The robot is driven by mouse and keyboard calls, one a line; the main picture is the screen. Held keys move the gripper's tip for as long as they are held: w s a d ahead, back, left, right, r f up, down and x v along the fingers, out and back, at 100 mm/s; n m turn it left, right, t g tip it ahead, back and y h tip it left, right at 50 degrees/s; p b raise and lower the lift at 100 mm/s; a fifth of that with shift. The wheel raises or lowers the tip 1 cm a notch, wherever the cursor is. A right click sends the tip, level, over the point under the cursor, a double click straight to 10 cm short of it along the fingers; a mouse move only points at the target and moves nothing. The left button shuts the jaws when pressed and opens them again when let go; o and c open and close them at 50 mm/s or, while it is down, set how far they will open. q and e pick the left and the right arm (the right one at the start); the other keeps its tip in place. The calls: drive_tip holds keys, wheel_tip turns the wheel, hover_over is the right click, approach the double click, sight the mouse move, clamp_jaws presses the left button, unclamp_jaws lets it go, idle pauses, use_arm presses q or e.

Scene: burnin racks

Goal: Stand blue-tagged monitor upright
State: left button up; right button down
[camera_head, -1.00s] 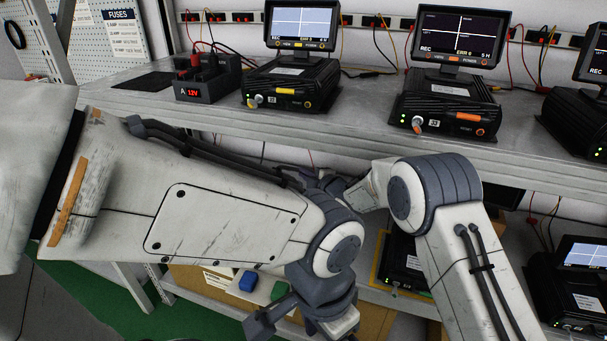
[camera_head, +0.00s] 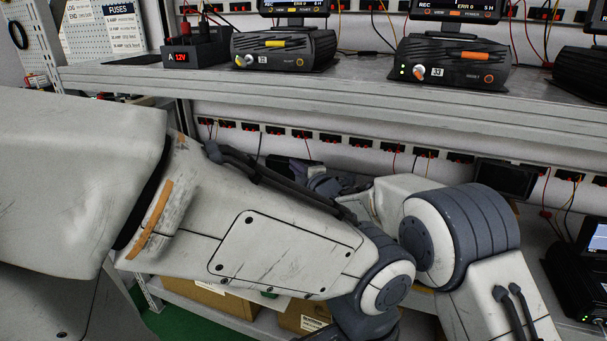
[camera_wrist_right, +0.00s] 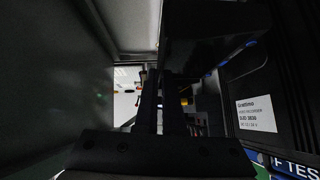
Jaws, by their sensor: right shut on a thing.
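In the right wrist view the blue-tagged monitor is a dark panel (camera_wrist_right: 205,35) at upper centre, with small blue marks along its lower edge. My right gripper (camera_wrist_right: 160,88) reaches up to it and is shut on it, though the exact contact is too dark to see. A black unit with a white label (camera_wrist_right: 257,116) is close on the right. My left gripper is below the picture.
The upper shelf (camera_head: 330,92) carries a yellow-tagged unit (camera_head: 285,50), an orange-tagged unit (camera_head: 455,62) and a power supply (camera_head: 192,53). On the lower level a dark screen (camera_head: 507,178) and a black unit (camera_head: 580,280) stand at right. Cardboard boxes (camera_head: 300,315) lie below.

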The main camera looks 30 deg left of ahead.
drive_tip(key=shift+d+f, duration=0.2)
drive_tip(key=shift+f, duration=0.15)
drive_tip(key=c, duration=1)
unclamp_jaws()
drive_tip(key=shift+c, duration=0.2)
drive_tip(key=shift+s+a, duration=0.1)
drive_tip(key=shift+a, duration=0.05)
drive_tip(key=shift+r, duration=0.1)
drive_tip(key=f+v, duration=0.1)
drive_tip(key=v, duration=0.9)
drive_tip(key=shift+r, duration=0.55)
drive_tip(key=shift+s, duration=0.2)
